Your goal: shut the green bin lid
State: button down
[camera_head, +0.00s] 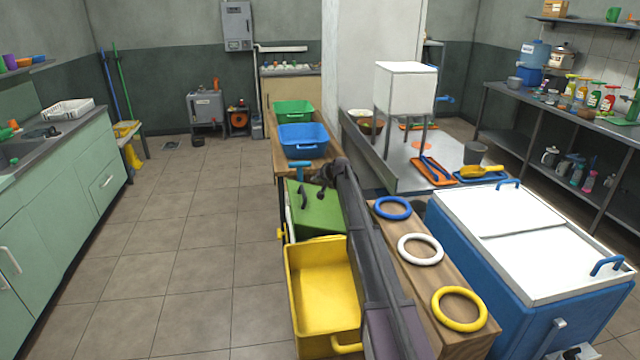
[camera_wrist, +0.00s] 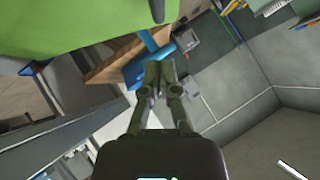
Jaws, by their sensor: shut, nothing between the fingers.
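The green bin lid (camera_head: 318,215) is a flat green panel just behind the yellow bin, and it looks slanted. My arm covers its right side, so I cannot tell its exact angle. In the wrist view a broad green surface, which looks like the lid (camera_wrist: 90,22), fills the upper left. My gripper (camera_head: 322,178) is over the lid's far end. In the wrist view my gripper (camera_wrist: 158,68) has its fingers together and empty, below the green surface in the picture. A blue T-shaped handle (camera_head: 300,166) stands by the lid's far edge; it also shows beyond the fingertips (camera_wrist: 148,66).
The yellow bin (camera_head: 320,285) stands open in front of the lid. A wooden bench (camera_head: 455,295) with three rings and a blue-white chest (camera_head: 510,250) are to the right. Blue (camera_head: 303,140) and green (camera_head: 294,110) tubs stand behind. The tiled floor at left is clear.

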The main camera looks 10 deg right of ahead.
aim_at(309, 204)
jog(key=shift+w+a+f+b, duration=0.3)
jog(key=shift+a+f+b, duration=0.2)
jog(key=shift+f+b, duration=0.25)
jog(key=shift+w+a+f+b, duration=0.25)
jog(key=shift+a+f+b, duration=0.2)
jog(key=shift+f+b, duration=0.35)
jog(key=shift+w+a+f+b, duration=0.3)
jog(key=shift+a+f+b, duration=0.25)
jog(key=shift+f, duration=0.35)
jog(key=shift+d, duration=0.1)
